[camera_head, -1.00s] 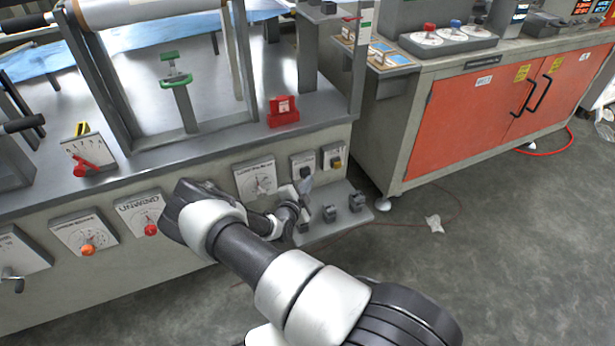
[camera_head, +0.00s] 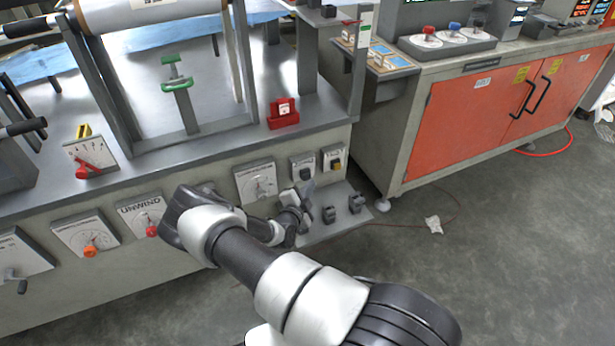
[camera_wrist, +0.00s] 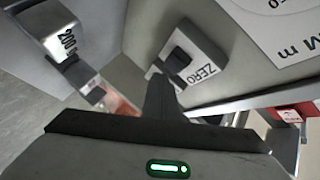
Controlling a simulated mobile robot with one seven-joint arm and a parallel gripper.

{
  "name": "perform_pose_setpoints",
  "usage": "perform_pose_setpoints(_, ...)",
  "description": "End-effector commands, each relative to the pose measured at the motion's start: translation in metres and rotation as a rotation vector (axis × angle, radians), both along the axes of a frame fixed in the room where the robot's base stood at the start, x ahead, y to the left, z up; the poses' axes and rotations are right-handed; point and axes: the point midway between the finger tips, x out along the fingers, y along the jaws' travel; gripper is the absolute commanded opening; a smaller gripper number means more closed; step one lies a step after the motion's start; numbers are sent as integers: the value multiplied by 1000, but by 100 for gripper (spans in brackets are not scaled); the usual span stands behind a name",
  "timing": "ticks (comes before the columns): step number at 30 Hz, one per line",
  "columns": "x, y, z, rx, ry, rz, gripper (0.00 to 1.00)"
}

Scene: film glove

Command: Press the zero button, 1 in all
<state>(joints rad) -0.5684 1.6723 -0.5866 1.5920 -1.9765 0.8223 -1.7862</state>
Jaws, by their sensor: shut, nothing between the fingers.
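The zero button is a black knob (camera_wrist: 178,59) on a white plate marked ZERO (camera_wrist: 203,66) in the wrist view. In the head view the button (camera_head: 305,173) is small and dark, on the machine's front panel. My gripper (camera_wrist: 159,82) is shut and empty, with its dark fingertips close below the button in the wrist view. I cannot tell whether they touch it. In the head view my gripper (camera_head: 307,189) is just below the button, and part of it is hidden by my arm.
A block marked 200 (camera_wrist: 62,38) is at upper left in the wrist view. A dial (camera_head: 258,181) and a yellow-black switch (camera_head: 336,163) flank the button.

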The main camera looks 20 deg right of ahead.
Motion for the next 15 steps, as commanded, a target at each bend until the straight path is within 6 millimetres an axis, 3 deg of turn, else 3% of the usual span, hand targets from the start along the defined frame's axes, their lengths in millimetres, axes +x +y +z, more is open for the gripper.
perform_pose_setpoints(8,-2,0,0,0,1,0,0)
perform_pose_setpoints(15,-24,-1,2,-1,5,0,0)
